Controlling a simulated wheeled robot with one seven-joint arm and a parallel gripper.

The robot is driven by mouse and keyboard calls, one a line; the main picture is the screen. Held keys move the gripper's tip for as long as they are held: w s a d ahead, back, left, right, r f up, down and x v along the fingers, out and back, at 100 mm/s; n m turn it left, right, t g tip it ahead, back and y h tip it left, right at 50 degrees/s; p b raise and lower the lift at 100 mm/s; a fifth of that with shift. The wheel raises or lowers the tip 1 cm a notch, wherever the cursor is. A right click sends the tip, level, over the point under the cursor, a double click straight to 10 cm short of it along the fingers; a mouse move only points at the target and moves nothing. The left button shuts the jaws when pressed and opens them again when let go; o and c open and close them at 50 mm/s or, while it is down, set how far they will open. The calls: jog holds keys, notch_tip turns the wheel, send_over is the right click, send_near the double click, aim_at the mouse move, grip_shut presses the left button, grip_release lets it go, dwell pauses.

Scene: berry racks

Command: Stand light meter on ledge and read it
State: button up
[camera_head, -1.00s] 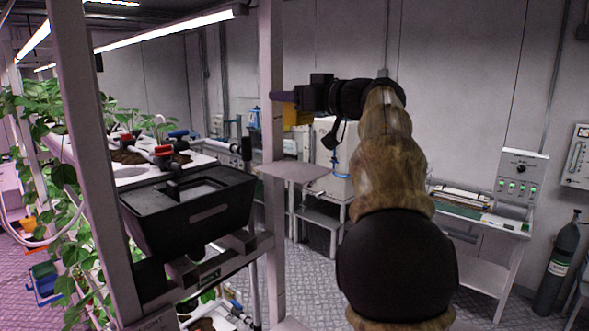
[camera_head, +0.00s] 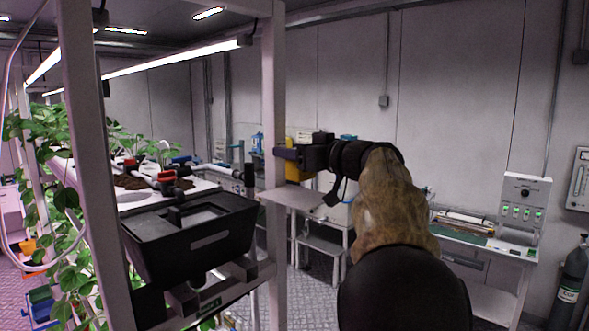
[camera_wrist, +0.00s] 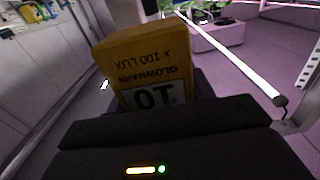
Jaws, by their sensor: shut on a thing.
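My gripper (camera_head: 287,154) reaches left from the arm and is shut on the yellow light meter (camera_head: 298,172). The meter hangs just above the pale ledge (camera_head: 292,199) beside the rack post. I cannot tell whether its lower end touches the ledge. The lower part of the meter is hidden by the dark gripper body.
The rack post (camera_head: 273,130) stands close by the gripper. A black lidded box (camera_head: 188,240) sits on the rack at left, with plants (camera_head: 45,130) beyond. A bench with a control panel (camera_head: 522,208) and a gas cylinder (camera_head: 570,285) stand at right.

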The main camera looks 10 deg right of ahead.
aim_at(294, 169)
jog(key=shift+f, duration=1.9)
jog(key=shift+f, duration=0.1)
jog(key=o, duration=1)
jog(key=shift+o, duration=0.2)
